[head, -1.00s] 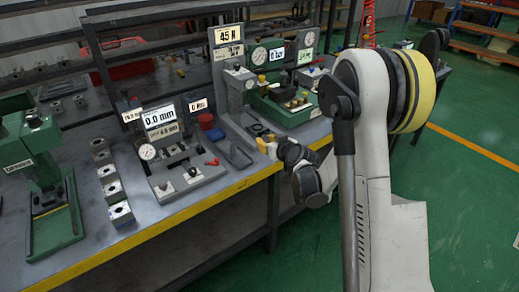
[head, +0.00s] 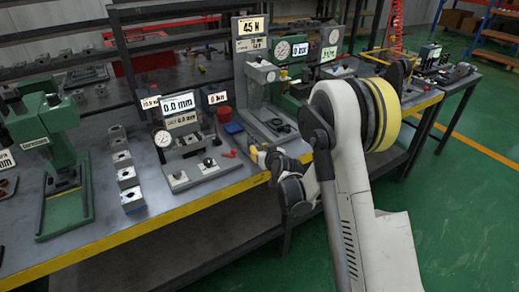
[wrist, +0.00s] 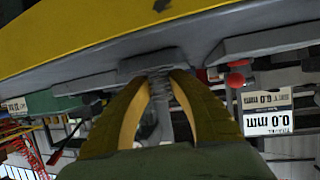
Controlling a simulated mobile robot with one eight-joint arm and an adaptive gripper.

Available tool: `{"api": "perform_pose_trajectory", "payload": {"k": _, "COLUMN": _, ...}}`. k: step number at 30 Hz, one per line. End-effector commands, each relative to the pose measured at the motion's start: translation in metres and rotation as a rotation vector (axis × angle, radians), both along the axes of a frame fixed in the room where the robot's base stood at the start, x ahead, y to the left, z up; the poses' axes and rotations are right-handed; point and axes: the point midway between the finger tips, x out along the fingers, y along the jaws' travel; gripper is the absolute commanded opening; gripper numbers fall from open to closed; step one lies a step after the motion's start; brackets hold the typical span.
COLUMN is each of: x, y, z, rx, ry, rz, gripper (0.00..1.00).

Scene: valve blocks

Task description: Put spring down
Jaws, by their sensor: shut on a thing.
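My gripper (head: 255,152) is at the bench's front edge in the head view, in front of the 45 N test stand (head: 258,75). In the wrist view its two yellow fingers (wrist: 160,80) close in on a narrow grey piece, which I take to be the spring (wrist: 161,95). Its coils are hard to make out, and the fingers hide part of it. In the head view the held piece is too small to tell. I cannot tell whether it touches the bench or the stand's base.
The workbench (head: 170,225) has a yellow front edge. A 0.0 mm gauge fixture (head: 185,150) stands left of my gripper. Several metal blocks (head: 128,178) line up further left, beside a green press (head: 60,165). A blue tray (head: 233,128) lies behind the gripper.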

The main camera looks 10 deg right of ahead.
Motion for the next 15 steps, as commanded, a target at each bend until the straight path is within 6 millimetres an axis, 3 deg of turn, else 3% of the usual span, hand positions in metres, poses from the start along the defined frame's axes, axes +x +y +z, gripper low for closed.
{"api": "perform_pose_trajectory", "payload": {"k": 5, "x": -0.0001, "y": -0.0001, "z": -0.0041, "rx": 0.0, "ry": 0.0, "rz": 0.0, "gripper": 0.0}}
{"api": "perform_pose_trajectory", "payload": {"k": 6, "x": -0.0001, "y": -0.0001, "z": -0.0039, "rx": 0.0, "ry": 0.0, "rz": 0.0, "gripper": 0.32}}
{"api": "perform_pose_trajectory", "payload": {"k": 7, "x": -0.0001, "y": -0.0001, "z": -0.0039, "rx": 0.0, "ry": 0.0, "rz": 0.0, "gripper": 0.41}}
{"api": "perform_pose_trajectory", "payload": {"k": 15, "x": -0.0001, "y": -0.0002, "z": -0.004, "rx": 0.0, "ry": 0.0, "rz": 0.0, "gripper": 0.43}}
